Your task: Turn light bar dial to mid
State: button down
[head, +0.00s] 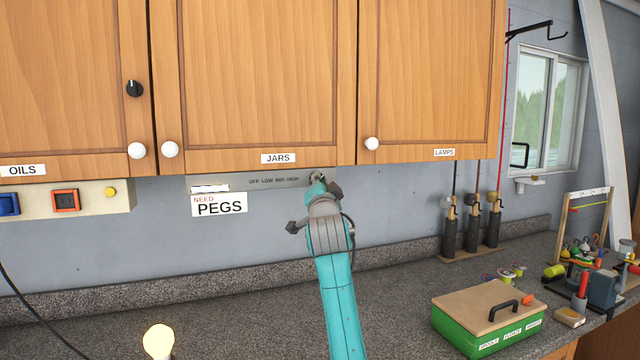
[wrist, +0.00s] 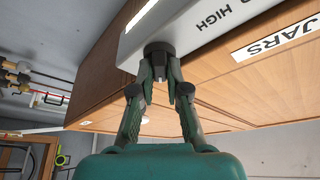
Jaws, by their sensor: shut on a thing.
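The light bar (head: 225,184) is a grey strip under the wall cabinets in the head view, marked OFF LOW MID HIGH. Its right part is partly hidden behind my gripper. In the wrist view the light bar (wrist: 205,25) crosses the top, with the word HIGH readable. The dark round dial (wrist: 158,52) sits at its near end. My gripper (wrist: 159,80) is shut on the dial, a finger on each side. In the head view my gripper (head: 318,178) reaches up to the bar's right end. The dial's pointer is hidden, so its setting cannot be told.
Cabinet doors with white knobs hang just above the bar, one labelled JARS (head: 278,158). A PEGS sign (head: 219,204) hangs below it. On the counter are a lit bulb (head: 158,341), a green box (head: 487,318) and several rods in holders at right. The counter's middle is clear.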

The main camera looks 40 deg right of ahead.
jog(key=m+g, duration=0.1)
jog(key=m, duration=0.3)
jog(key=m+g, duration=0.1)
jog(key=m, duration=0.2)
jog(key=m+g, duration=0.2)
jog(key=m, duration=0.2)
jog(key=shift+r+m, duration=0.15)
jog(key=shift+m, duration=0.15)
jog(key=shift+y, duration=0.3)
jog(key=c, duration=1.2)
grip_release()
jog(key=shift+o, duration=0.2)
jog(key=shift+a, duration=0.1)
jog(key=v, duration=1.1)
jog(key=shift+s+a+r, duration=0.2)
jog(key=shift+s+a, duration=0.05)
jog(key=shift+a, duration=0.1)
